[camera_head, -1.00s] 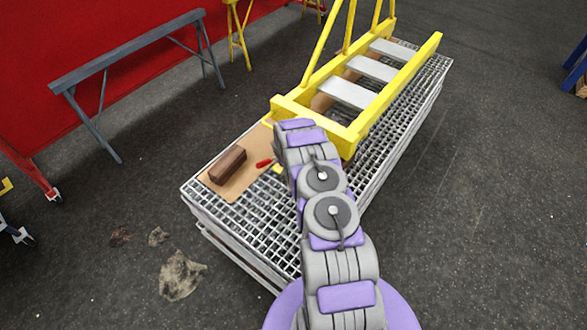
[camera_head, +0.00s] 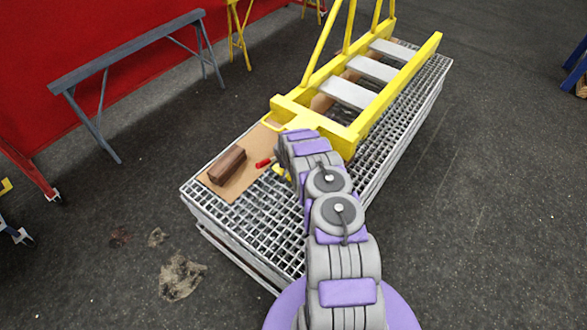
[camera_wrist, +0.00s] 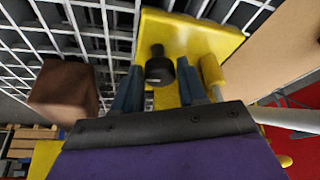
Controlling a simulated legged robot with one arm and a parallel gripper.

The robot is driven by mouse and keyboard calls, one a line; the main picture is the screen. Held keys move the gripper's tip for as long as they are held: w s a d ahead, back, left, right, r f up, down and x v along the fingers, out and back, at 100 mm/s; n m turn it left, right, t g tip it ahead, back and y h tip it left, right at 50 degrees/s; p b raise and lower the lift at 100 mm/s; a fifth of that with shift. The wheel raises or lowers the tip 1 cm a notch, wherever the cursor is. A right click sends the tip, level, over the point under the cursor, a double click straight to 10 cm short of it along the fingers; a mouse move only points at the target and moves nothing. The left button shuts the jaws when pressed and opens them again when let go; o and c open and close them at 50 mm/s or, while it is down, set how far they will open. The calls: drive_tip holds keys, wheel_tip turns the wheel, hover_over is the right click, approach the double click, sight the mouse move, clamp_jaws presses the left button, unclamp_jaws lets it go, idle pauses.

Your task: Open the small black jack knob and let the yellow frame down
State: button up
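The yellow frame (camera_head: 349,141) rests raised on the grated platform in the head view, its near end behind my arm. In the wrist view, the small black jack knob (camera_wrist: 160,71) sits against a yellow plate (camera_wrist: 190,38). My gripper (camera_wrist: 159,66) is open, with one finger on either side of the knob in the picture. The right finger looks very close to the knob, and a gap shows at the left finger. I cannot tell whether either finger touches it. In the head view my arm hides the gripper and knob; a bit of yellow jack (camera_head: 280,171) shows beside it.
A brown block (camera_head: 227,165) and a red-handled tool (camera_head: 264,162) lie on a cardboard sheet (camera_head: 246,183) on the grated platform (camera_head: 250,222). The block also shows left of my gripper in the wrist view (camera_wrist: 62,91). A yellow cylinder (camera_wrist: 212,73) stands close to the right finger.

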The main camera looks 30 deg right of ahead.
drive_tip(key=c, duration=0.6)
drive_tip(key=shift+c, duration=0.2)
